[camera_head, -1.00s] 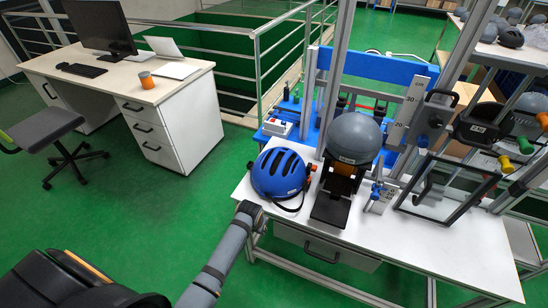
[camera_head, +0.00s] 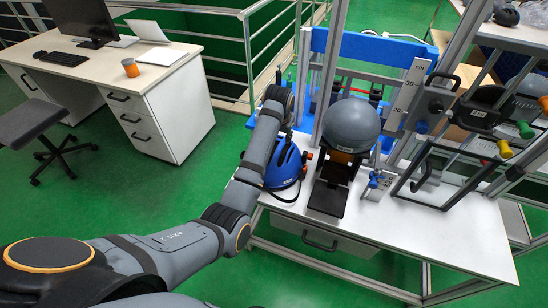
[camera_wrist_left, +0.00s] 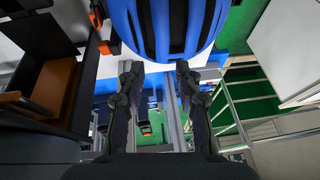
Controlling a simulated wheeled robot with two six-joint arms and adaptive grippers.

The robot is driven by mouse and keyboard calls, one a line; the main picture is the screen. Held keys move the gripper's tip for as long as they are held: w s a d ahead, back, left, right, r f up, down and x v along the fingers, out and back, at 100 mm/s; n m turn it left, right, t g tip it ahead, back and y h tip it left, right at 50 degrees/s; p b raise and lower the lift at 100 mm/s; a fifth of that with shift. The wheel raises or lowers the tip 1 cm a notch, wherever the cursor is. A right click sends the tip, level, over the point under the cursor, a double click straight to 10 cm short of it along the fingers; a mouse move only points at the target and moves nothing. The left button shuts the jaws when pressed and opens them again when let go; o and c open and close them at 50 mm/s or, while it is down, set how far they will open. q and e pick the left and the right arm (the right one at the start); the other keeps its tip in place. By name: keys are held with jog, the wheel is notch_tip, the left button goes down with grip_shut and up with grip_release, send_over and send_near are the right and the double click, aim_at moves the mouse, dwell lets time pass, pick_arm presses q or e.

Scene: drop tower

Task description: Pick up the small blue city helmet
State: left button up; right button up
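The blue city helmet (camera_head: 287,168) sits on the left end of the white worktable, with my left arm covering part of it in the head view. It also fills the upper middle of the left wrist view (camera_wrist_left: 170,25), its vents facing the camera. My left gripper (camera_wrist_left: 157,72) is open, with its two dark fingers spread. The fingertips are close to the helmet's lower edge in that view, with nothing between them. I cannot tell whether they touch it. My right gripper is in neither view.
A blue frame (camera_head: 372,55) and metal posts rise behind. The worktable (camera_head: 400,240) is clear in front. A desk (camera_head: 165,84) stands at the left.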

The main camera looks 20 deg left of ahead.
aim_at(281, 145)
pick_arm(q)
jog(key=x, duration=0.9)
jog(key=shift+a+r, duration=0.1)
jog(key=shift+a, duration=0.1)
jog(key=shift+r, duration=0.1)
grip_shut()
